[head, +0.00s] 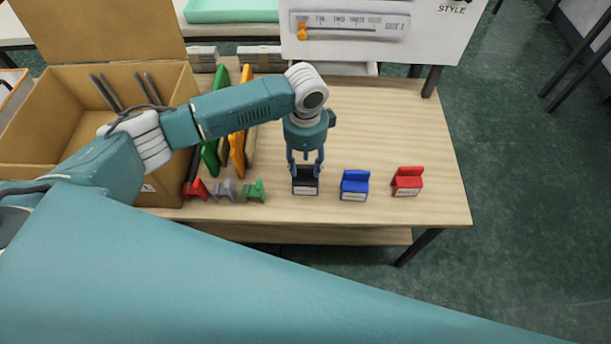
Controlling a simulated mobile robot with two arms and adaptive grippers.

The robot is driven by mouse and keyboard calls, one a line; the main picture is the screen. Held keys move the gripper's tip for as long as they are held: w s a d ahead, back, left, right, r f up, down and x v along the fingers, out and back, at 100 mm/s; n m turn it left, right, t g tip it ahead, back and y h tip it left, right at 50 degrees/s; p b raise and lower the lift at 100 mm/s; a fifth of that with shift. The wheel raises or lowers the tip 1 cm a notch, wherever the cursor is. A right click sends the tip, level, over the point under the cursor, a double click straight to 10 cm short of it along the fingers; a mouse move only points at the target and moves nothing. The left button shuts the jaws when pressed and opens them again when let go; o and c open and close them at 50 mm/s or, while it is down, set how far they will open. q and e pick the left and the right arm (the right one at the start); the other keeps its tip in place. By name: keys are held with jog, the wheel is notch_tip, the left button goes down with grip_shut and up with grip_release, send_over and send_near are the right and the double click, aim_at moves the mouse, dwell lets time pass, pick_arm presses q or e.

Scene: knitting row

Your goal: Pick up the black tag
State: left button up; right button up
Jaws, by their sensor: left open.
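The black tag (305,184) stands on the wooden table near its front edge, with a white label on its front. My left gripper (305,168) points down right over the black tag, its fingers open at the tag's upper part. I cannot tell whether the fingers touch it. The gripper hides part of the tag's top. My right gripper is not in view.
A blue tag (354,186) and a red tag (407,182) stand to the right. Small red, grey and green pieces (253,191) lie to the left. A cardboard box (60,170) stands at the left. The table's right part (410,125) is clear.

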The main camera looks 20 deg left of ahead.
pick_arm(q)
jog(key=shift+f, duration=0.5)
jog(key=shift+c, duration=0.3)
grip_shut()
